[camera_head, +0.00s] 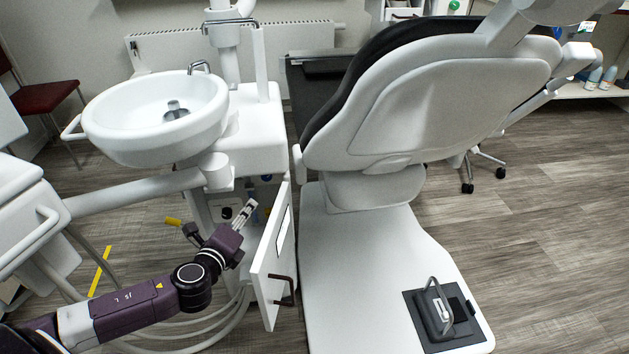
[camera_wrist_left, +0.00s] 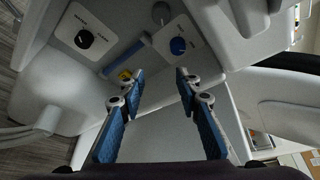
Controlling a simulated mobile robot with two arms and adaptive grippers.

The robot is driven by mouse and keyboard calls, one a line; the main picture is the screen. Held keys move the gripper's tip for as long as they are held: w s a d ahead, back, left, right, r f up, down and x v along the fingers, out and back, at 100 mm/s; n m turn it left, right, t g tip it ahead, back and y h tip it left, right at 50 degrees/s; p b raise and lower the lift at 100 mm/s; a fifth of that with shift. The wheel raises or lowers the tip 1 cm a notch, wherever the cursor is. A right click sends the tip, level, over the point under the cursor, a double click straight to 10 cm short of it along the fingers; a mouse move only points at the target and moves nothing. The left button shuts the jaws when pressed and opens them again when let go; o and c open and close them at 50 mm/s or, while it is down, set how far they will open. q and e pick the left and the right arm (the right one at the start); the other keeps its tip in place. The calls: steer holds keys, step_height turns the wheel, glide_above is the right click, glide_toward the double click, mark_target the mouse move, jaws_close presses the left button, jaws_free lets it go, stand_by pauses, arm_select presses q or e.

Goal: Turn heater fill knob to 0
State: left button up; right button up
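In the left wrist view, a black knob (camera_wrist_left: 84,39) on a white label plate sits at the upper left. A blue knob (camera_wrist_left: 178,46) on another white plate is at the upper centre. In the head view a black knob (camera_head: 227,213) shows small inside the open cabinet under the basin. My left gripper (camera_head: 248,207) is in front of that cabinet; in the wrist view its fingers (camera_wrist_left: 159,78) are apart and empty, below the knobs. My right gripper is out of view.
The open white cabinet door (camera_head: 264,268) stands just right of my left gripper. A yellow part (camera_wrist_left: 125,75) and a grey round part (camera_wrist_left: 161,13) lie near the knobs. The basin (camera_head: 155,140) is above; the dental chair (camera_head: 430,100) is to the right.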

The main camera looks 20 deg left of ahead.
mark_target(264, 180)
arm_select(q)
steer(key=shift+m+h, duration=0.3)
steer(key=shift+m, duration=0.1)
steer(key=w, duration=0.4)
steer(key=w+a+b, duration=0.1)
steer(key=w, duration=0.7)
steer(key=shift+w+a+r, duration=0.35)
steer(key=shift+w, duration=0.05)
steer(key=shift+w+a+f+b, duration=0.15)
steer(key=shift+w+b, duration=0.15)
steer(key=shift+w, duration=0.15)
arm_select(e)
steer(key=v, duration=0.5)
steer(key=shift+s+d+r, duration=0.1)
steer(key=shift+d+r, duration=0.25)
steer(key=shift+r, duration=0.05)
arm_select(q)
steer(key=shift+c, duration=0.4)
jaws_close()
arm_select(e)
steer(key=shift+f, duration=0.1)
